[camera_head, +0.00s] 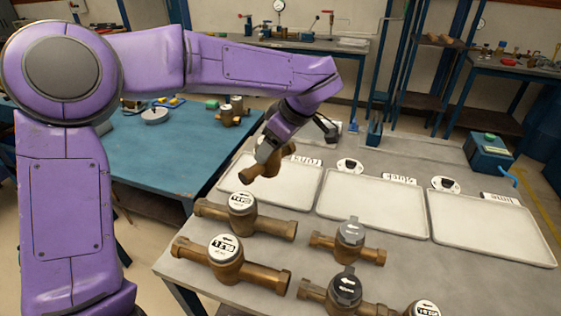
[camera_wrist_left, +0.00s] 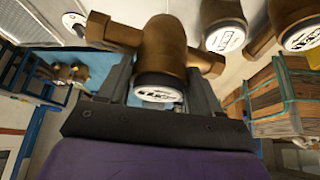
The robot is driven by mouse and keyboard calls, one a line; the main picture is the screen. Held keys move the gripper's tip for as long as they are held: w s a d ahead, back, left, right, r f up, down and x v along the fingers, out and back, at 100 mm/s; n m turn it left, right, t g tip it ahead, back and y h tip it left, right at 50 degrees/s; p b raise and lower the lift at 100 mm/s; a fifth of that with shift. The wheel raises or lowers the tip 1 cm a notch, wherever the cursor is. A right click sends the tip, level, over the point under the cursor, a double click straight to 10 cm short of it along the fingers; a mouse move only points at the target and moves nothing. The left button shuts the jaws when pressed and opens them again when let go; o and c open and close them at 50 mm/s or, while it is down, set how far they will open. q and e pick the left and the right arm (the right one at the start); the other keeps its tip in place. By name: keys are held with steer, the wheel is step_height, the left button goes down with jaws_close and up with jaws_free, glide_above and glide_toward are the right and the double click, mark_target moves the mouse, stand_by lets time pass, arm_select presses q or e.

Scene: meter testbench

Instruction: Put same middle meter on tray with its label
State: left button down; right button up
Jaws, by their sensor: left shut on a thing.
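My left gripper (camera_head: 268,150) is shut on a brass meter (camera_head: 251,174) and holds it over the left part of the left white tray (camera_head: 303,192). In the left wrist view, the held meter (camera_wrist_left: 163,45) sits between the two fingers, with its white dial facing the gripper's palm. The left tray has a label card (camera_head: 305,160) at its back edge. The middle tray (camera_head: 370,205) and right tray (camera_head: 490,236) also have cards (camera_head: 400,180) and round black-and-white dials behind them. My right gripper is not in view.
Several brass meters stand at the front of the grey table, including two large white-dial ones (camera_head: 242,208) (camera_head: 225,252) and grey-capped ones (camera_head: 350,238) (camera_head: 345,290). A blue table (camera_head: 165,150) stands at left. A blue box (camera_head: 489,155) is at the back right.

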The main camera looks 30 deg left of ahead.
arm_select(q)
steer(key=w+a, duration=0.1)
steer(key=w+a+p, duration=0.1)
steer(key=shift+a+f, duration=0.35)
steer(key=shift+a, duration=0.05)
steer(key=w+a+f+p, duration=0.1)
steer(key=w+f, duration=0.1)
steer(key=f, duration=0.1)
steer(key=w+a+f+p, duration=0.1)
steer(key=w+f, duration=0.1)
steer(key=f, duration=0.2)
steer(key=w+a+f+p, duration=0.1)
steer(key=w+f, duration=0.1)
steer(key=f, duration=0.1)
steer(key=shift+w+f, duration=0.15)
steer(key=shift+w, duration=0.05)
steer(key=shift+w+f, duration=0.2)
steer(key=shift+f, duration=0.05)
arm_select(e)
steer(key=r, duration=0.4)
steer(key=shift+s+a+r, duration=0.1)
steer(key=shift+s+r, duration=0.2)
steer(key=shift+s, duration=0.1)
arm_select(q)
steer(key=shift+s, duration=0.15)
steer(key=shift+c, duration=0.9)
jaws_free()
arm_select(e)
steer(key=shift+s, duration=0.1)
